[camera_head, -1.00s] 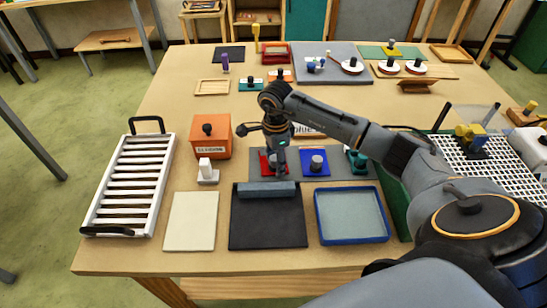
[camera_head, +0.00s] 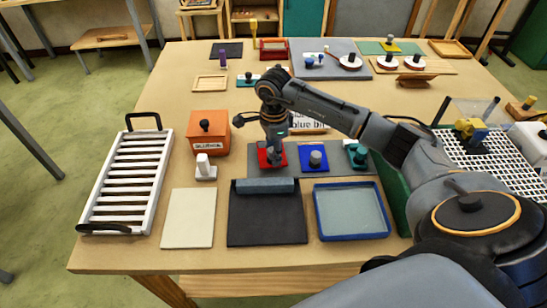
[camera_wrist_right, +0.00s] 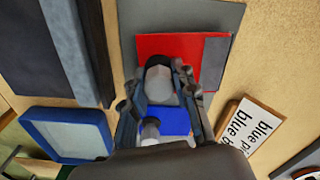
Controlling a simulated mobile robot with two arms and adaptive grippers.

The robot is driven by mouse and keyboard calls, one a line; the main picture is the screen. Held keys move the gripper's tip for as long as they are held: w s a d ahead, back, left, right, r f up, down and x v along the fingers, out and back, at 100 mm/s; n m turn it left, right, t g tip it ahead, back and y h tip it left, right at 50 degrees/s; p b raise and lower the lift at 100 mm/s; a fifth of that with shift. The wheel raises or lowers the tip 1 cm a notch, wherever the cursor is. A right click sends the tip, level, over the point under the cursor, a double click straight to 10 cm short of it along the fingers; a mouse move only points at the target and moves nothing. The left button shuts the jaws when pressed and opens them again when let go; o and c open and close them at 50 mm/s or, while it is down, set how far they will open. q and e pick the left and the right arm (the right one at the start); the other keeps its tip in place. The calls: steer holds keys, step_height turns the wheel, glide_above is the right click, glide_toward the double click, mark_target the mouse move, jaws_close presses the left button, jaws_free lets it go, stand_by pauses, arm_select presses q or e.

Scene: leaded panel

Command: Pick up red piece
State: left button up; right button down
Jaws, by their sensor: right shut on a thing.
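The red piece (camera_head: 264,161) is a flat red plate at the left end of a grey strip, left of the blue piece (camera_head: 321,164). My right gripper (camera_head: 274,160) is over it from above, its fingers closed around the grey knob on the plate. In the right wrist view the red piece (camera_wrist_right: 165,45) lies beyond the fingers of my right gripper (camera_wrist_right: 168,75), with the knob between them. The gripper hides part of the plate, and I cannot tell whether it is clear of the strip. My left gripper is not in view.
A teal piece (camera_head: 357,154) stands on the grey strip's right. A black pad (camera_head: 267,222) and blue-rimmed tray (camera_head: 386,212) lie in front. An orange box (camera_head: 207,137), white-knobbed block (camera_head: 205,171) and white rack (camera_head: 128,178) are left. A word card (camera_head: 309,122) stands behind.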

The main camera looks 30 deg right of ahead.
steer(key=s+a+r+b, duration=0.3)
steer(key=a+r+b, duration=0.1)
steer(key=a+r, duration=0.7)
steer(key=a, duration=0.2)
steer(key=shift+a+r, duration=0.25)
steer(key=shift+a, duration=0.1)
